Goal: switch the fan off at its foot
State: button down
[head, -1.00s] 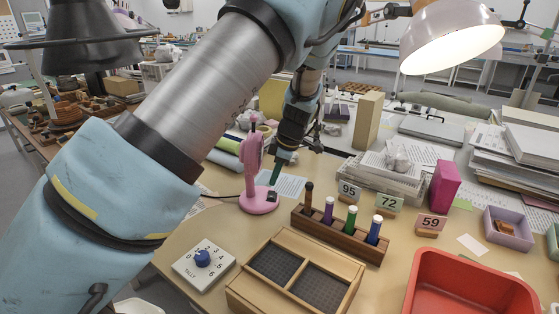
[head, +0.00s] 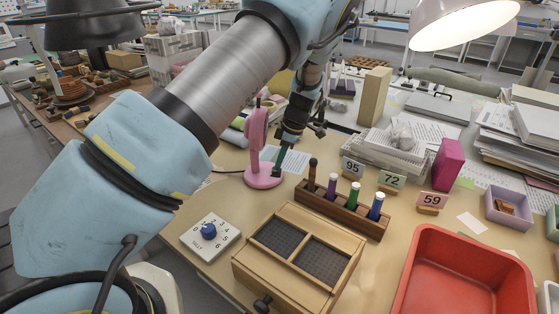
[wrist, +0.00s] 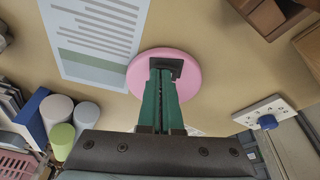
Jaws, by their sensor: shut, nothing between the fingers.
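The pink fan (head: 259,150) stands upright on the table, its round foot (head: 264,180) flat on the top. My gripper (head: 279,172) points down at the foot, its green fingers shut with nothing between them. In the wrist view, the fingertips (wrist: 162,72) are over the dark switch plate (wrist: 177,66) on the pink foot (wrist: 189,84). The fingers hide part of the switch, so I cannot tell its position or whether they touch it.
A wooden rack (head: 342,211) with several coloured tubes stands just right of the foot. A divided wooden box (head: 357,243), a white dial block (head: 226,244) and a red tray (head: 412,262) are nearer. A printed sheet (wrist: 97,35) lies beside the foot.

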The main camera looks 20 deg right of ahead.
jog(key=shift+w+d+f+g, duration=0.15)
jog(key=shift+w+f+g, duration=0.1)
jog(key=shift+g, duration=0.25)
jog(key=shift+w+d+f+b, duration=0.1)
jog(key=shift+f+b, duration=0.05)
jog(key=shift+b, duration=0.45)
jog(key=shift+w, duration=0.1)
